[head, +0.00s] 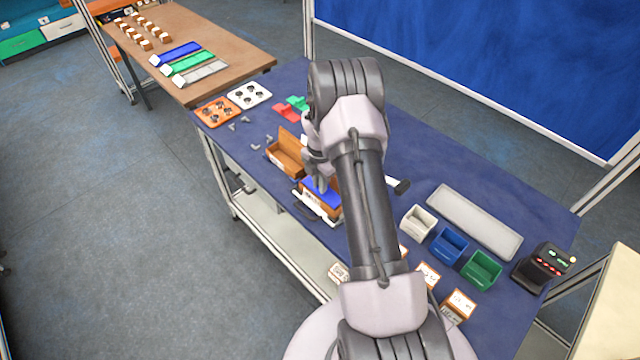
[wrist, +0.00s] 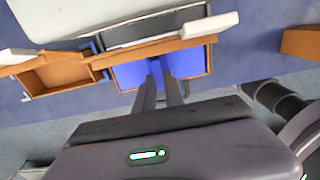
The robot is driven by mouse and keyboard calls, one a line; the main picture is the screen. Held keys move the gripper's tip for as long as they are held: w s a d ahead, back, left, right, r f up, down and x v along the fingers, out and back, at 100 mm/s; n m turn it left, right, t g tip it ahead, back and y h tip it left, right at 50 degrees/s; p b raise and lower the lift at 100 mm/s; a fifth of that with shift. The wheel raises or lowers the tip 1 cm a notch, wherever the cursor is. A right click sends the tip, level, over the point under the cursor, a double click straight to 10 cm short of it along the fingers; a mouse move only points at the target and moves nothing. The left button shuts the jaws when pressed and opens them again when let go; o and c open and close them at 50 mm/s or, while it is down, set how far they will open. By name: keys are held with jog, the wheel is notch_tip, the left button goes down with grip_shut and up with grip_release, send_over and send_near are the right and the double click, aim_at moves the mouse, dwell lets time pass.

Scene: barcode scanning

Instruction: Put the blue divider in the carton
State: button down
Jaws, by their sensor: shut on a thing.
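The blue divider (head: 322,187) shows as a flat blue panel at my fingertips. In the wrist view the blue panel (wrist: 190,65) lies within the brown rim of a carton (wrist: 212,58). That carton (head: 331,210) also shows below my gripper in the head view. My gripper (head: 318,186) points down and is shut, with its narrow fingers (wrist: 164,85) close together at the blue panel. My arm and fingers hide part of it. I cannot tell how deep the divider sits.
An open brown box (head: 286,158) is beside the carton. White, blue (head: 449,246) and green bins stand to the right, by a long grey tray (head: 474,222). A dark device (head: 543,267) stands at the far right. Red and green pieces (head: 287,110) lie behind.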

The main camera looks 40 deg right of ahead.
jog(key=shift+s+f, duration=0.1)
jog(key=shift+f+b, duration=0.5)
jog(key=shift+b, duration=0.05)
jog(key=c, duration=1.4)
grip_release()
jog(key=shift+c, duration=0.2)
